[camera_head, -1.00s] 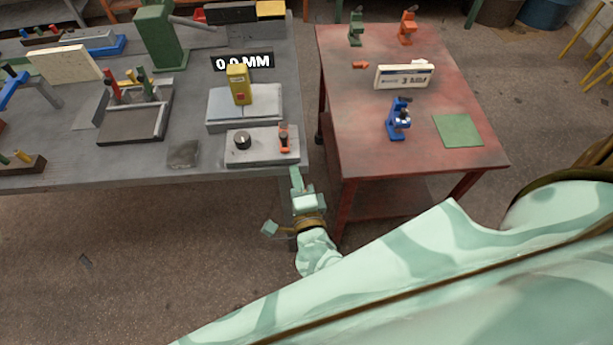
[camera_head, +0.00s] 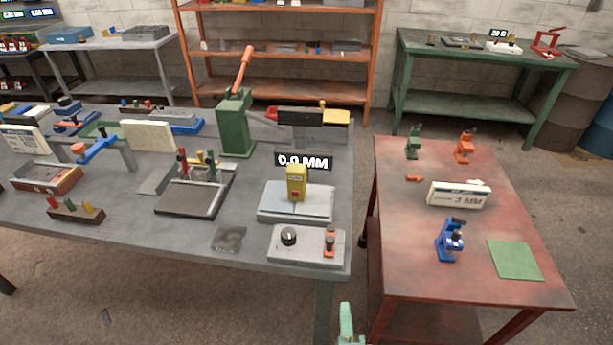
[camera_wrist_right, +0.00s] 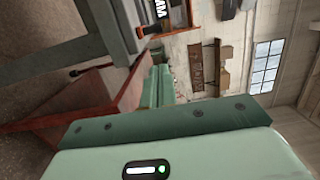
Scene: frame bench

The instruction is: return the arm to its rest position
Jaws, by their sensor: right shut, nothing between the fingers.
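My right gripper (camera_head: 347,322) shows only in part at the bottom edge of the head view, as a pale green piece in front of the gap between the grey bench and the red table. It is shut with nothing in it and touches nothing that I can see. In the right wrist view its green fingers (camera_wrist_right: 158,88) lie close together beyond the green housing, with the scene turned sideways. The rest of my right arm is out of the head view. My left gripper is not in view.
The grey bench (camera_head: 120,225) holds a control box (camera_head: 305,245), a yellow gauge (camera_head: 297,183) and a green press (camera_head: 234,125). The red table (camera_head: 400,240) carries a blue clamp (camera_head: 450,240) and a green square (camera_head: 514,260). Open floor lies in front of the bench.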

